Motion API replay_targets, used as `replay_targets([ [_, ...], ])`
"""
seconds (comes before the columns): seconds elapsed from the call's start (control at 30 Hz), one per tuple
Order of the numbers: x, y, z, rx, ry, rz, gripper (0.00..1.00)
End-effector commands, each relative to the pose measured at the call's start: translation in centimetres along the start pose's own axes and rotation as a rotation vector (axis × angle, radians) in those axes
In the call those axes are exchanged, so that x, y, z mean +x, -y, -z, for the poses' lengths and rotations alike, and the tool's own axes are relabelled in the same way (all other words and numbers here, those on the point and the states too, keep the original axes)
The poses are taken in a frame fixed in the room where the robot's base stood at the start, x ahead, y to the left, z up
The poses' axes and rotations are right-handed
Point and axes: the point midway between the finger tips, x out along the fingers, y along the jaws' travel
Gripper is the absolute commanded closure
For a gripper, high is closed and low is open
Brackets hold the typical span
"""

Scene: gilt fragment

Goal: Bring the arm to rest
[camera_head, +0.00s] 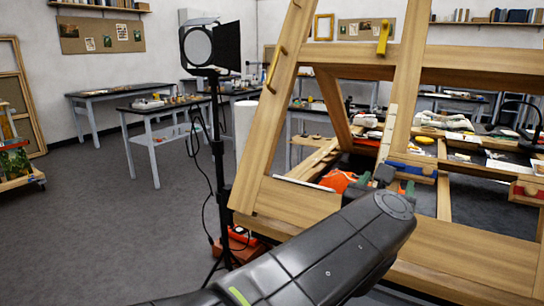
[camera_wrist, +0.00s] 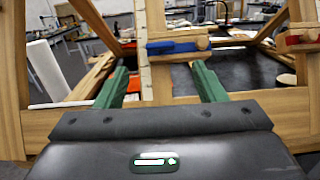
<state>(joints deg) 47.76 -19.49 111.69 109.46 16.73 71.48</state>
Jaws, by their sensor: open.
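My gripper (camera_wrist: 160,88) shows in the wrist view with its two green fingers spread wide apart and nothing between them. It faces the large wooden easel frame (camera_wrist: 155,50), whose upright with a pale ruler strip and a blue clamp (camera_wrist: 172,46) stands beyond the fingers. In the head view my dark arm reaches from the bottom middle up to the right, and my gripper (camera_head: 383,180) is partly hidden behind the arm's end, near the lower part of the wooden frame (camera_head: 330,110). An orange item (camera_head: 338,181) lies just left of it.
A studio lamp on a black stand (camera_head: 215,140) with a loose cable stands left of the frame. Grey work tables (camera_head: 150,108) line the back wall. A small cart (camera_head: 20,165) is at far left. The grey floor (camera_head: 100,220) on the left is open.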

Motion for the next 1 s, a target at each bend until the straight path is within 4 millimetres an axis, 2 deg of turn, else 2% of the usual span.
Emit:
replay_targets([
  [0.3,4.7,0.0,0.2,0.0,-0.002,-0.001,0.36],
  [0.5,7.0,0.0,0.1,-0.001,-0.001,0.0,0.36],
  [0.7,8.1,0.0,0.0,-0.001,-0.001,0.001,0.36],
  [1.0,8.2,0.0,0.0,-0.001,-0.001,0.001,0.36],
])
